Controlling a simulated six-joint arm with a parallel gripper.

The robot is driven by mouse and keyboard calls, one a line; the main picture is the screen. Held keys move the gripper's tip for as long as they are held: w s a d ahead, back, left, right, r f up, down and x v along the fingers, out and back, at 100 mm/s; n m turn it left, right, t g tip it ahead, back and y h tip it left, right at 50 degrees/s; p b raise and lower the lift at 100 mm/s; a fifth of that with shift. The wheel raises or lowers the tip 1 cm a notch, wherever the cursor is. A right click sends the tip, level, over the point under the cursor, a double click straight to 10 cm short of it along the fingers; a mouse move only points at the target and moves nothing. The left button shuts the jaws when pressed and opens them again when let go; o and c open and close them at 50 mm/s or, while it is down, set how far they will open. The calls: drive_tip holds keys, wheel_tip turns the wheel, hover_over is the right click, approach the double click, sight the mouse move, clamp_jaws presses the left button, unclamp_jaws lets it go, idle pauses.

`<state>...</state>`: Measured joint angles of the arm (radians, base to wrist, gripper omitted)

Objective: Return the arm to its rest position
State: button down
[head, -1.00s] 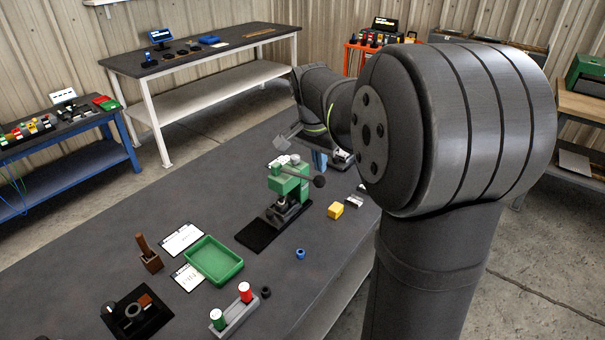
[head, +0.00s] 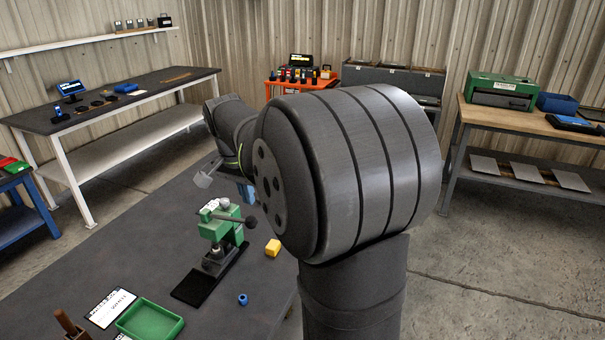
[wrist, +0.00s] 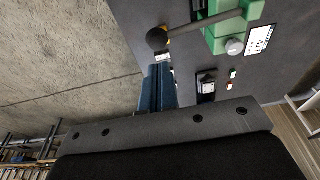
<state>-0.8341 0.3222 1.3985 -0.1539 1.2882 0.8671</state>
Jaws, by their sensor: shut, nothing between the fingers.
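My gripper's blue fingers (wrist: 157,86) are closed together in the wrist view, with a dark seam between them and nothing held. In the head view the gripper (head: 248,195) is small and partly hidden behind my own large dark arm joint. It is beyond the green press (head: 222,228), near the bench's right edge. In the wrist view the press (wrist: 222,30) is at the top, right of the fingers, with its dark ball-ended lever (wrist: 157,38) beyond the fingertips. The fingers look apart from the press, but their height above the bench is unclear.
On the dark bench (head: 140,225) are a yellow block (head: 273,247), a blue ring (head: 242,299), a green tray (head: 150,320) and a printed card (head: 110,308). Concrete floor (head: 480,255) is open at right. Other benches stand along the walls.

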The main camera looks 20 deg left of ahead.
sight(249, 218)
drive_tip(key=shift+f, duration=1.9)
drive_tip(key=c, duration=1.8)
unclamp_jaws()
drive_tip(key=shift+s+a, duration=0.1)
drive_tip(key=shift+c, duration=0.2)
drive_tip(key=o, duration=1.4)
drive_tip(key=s+a+r+y, duration=0.1)
drive_tip(key=s, duration=0.1)
drive_tip(key=s+a+y, duration=0.1)
drive_tip(key=s, duration=0.1)
drive_tip(key=s+a+r+y, duration=0.1)
drive_tip(key=s, duration=0.1)
drive_tip(key=shift+a+r+y, duration=0.3)
drive_tip(key=shift+y, duration=0.1)
drive_tip(key=o, duration=0.4)
drive_tip(key=shift+a+f, duration=0.15)
drive_tip(key=shift+a, duration=0.05)
drive_tip(key=shift+o, duration=0.2)
drive_tip(key=x, duration=0.9)
drive_tip(key=shift+f, duration=0.2)
drive_tip(key=shift+a, duration=0.15)
drive_tip(key=shift+r, duration=0.1)
